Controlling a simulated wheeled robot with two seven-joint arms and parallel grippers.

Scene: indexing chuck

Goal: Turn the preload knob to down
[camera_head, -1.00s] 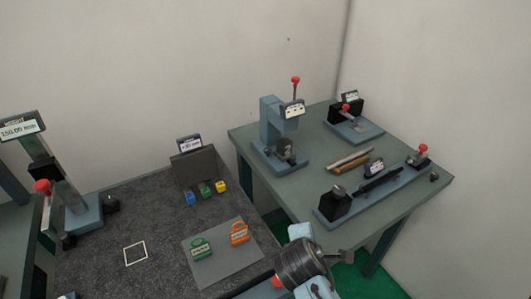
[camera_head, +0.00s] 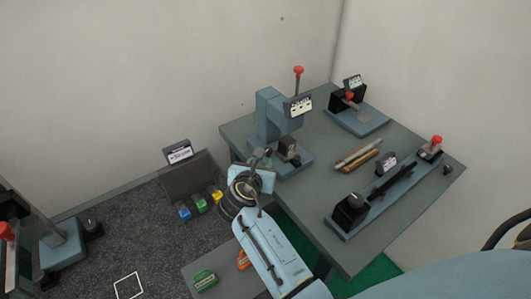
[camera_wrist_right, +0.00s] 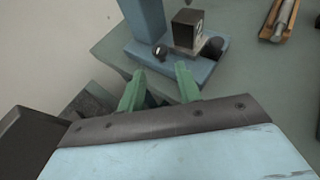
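The indexing station has a blue column (camera_head: 269,115), a blue base (camera_head: 300,166) and a dark block (camera_head: 287,145) on the table. In the right wrist view, a small dark knob with a light mark (camera_wrist_right: 160,52) sits on the base, left of the block (camera_wrist_right: 187,28); it looks like the preload knob, but no label is readable. My right gripper (camera_head: 263,158) is just in front of the base. In the wrist view its green fingers (camera_wrist_right: 160,82) are apart, with nothing between them, short of the knob. My left gripper is out of view.
A lettered sign (camera_head: 298,106) and a red-topped lever (camera_head: 298,71) rise over the station. Rods in a wooden tray (camera_head: 358,158) lie right of it. A long fixture (camera_head: 385,187) and another device (camera_head: 357,117) share the table.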

